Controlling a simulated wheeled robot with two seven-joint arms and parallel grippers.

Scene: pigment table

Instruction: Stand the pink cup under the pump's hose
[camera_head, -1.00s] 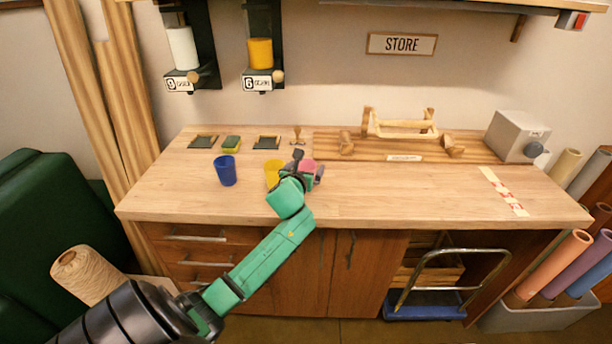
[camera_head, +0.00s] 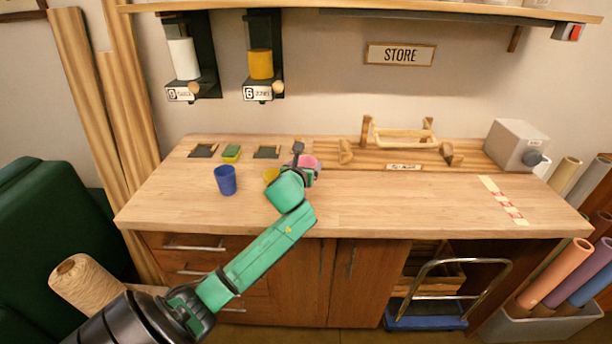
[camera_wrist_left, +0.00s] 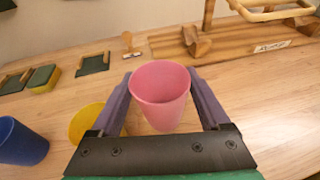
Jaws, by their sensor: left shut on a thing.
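The pink cup (camera_head: 308,161) is upright between the fingers of my left gripper (camera_head: 301,169), which is shut on it. In the left wrist view the pink cup (camera_wrist_left: 160,92) shows its open rim, with a finger on each side. It is over the table's middle, seemingly a little above the top. I cannot make out a pump's hose in either view. My right gripper is not in view.
A yellow cup (camera_head: 270,175) stands close left of my gripper, partly hidden; a blue cup (camera_head: 226,180) is farther left. Wall dispensers (camera_head: 260,62) hang at the back. A wooden rack (camera_head: 402,150) and grey box (camera_head: 515,146) stand right.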

